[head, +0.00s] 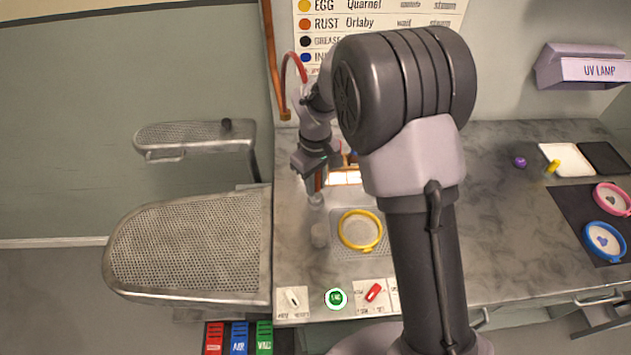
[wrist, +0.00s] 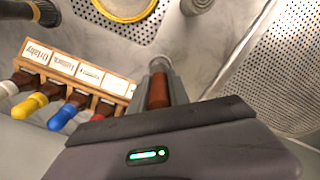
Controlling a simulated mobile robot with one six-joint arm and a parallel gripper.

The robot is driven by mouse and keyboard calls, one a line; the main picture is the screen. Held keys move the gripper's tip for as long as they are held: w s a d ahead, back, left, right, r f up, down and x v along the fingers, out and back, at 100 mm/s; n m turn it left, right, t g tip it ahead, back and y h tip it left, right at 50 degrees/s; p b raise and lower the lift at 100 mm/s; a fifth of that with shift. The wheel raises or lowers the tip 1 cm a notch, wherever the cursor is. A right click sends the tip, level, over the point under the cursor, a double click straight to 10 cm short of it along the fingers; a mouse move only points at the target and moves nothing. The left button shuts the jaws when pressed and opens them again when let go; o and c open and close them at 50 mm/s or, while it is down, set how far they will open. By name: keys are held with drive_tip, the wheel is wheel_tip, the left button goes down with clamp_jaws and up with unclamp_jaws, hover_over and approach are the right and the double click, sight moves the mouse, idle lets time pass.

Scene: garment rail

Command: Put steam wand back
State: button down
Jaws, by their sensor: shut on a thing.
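My gripper (head: 316,163) is shut on the steam wand, above the back left of the marble counter. In the head view, the wand's brown part (head: 319,181) shows below the jaws, with a grey end near the counter. I cannot tell whether the grey end touches the counter. A red hose (head: 287,82) loops beside my arm. A copper pipe (head: 272,60) runs down the wall to the left. I cannot make out a holder for the wand.
A wooden rack (wrist: 120,86) of colour-capped bottles stands close to the wand. A yellow hoop (head: 343,240) lies on a perforated plate, with a grey cylinder (head: 320,235) beside it. A perforated pressing board (head: 190,245) is at left.

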drive_tip(key=shift+f, duration=0.1)
drive_tip(key=shift+f+b, duration=0.35)
drive_tip(key=shift+f, duration=0.15)
drive_tip(key=shift+f, duration=0.25)
idle(0.4)
drive_tip(key=c, duration=0.8)
unclamp_jaws()
drive_tip(key=shift+c, duration=0.2)
drive_tip(key=shift+r+p, duration=3.05)
drive_tip(key=shift+r, duration=0.7)
